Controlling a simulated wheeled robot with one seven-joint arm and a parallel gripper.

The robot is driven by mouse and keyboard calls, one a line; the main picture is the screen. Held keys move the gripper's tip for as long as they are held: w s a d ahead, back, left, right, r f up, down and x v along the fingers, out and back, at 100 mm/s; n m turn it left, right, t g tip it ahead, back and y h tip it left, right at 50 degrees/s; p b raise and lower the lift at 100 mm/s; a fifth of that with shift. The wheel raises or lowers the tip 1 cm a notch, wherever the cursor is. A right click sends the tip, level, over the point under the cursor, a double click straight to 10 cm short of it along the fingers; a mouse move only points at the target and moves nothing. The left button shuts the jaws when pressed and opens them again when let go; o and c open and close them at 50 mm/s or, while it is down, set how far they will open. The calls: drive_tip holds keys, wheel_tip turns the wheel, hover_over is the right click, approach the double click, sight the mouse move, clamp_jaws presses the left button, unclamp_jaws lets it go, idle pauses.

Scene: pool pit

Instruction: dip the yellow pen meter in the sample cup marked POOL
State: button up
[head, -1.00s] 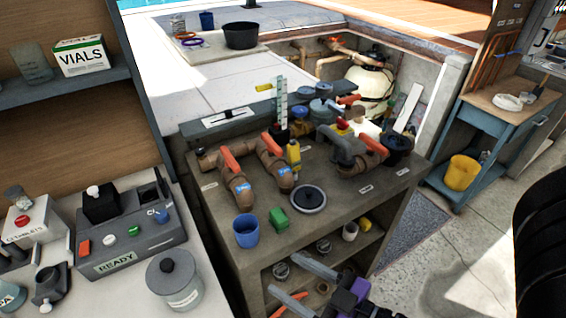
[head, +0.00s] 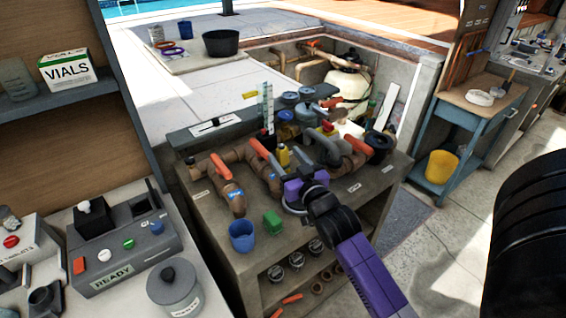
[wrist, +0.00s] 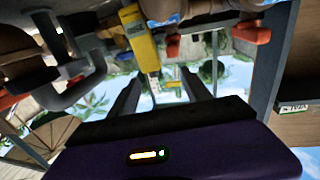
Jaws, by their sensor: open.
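The yellow pen meter (head: 283,155) stands upright on the grey bench among the brown pipes, partly hidden by my gripper. It also shows in the wrist view (wrist: 140,40), beyond the fingertips and nearer the left finger. My gripper (head: 284,153) is open, its two grey fingers pointing at the meter; the wrist view shows the gap between them (wrist: 163,82) empty. I cannot tell how far the tips are from the meter. A blue cup (head: 242,237) stands at the bench's front left; no POOL mark is readable on it.
Brown pipes with orange handles (head: 221,166) stand left of my gripper. A tall clear scale (head: 267,106) stands behind the meter. Grey pipework (head: 328,146) is close on the right. The bench's front right top is fairly clear.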

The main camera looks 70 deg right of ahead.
sight(281, 145)
drive_tip(key=shift+w+d+r, duration=0.1)
drive_tip(key=shift+w+d, duration=0.15)
drive_tip(key=shift+d, duration=0.5)
drive_tip(key=shift+p+x, duration=1.4)
drive_tip(key=shift+x, duration=2.05)
drive_tip(key=shift+s+d, duration=0.15)
drive_tip(key=shift+d, duration=0.05)
clamp_jaws()
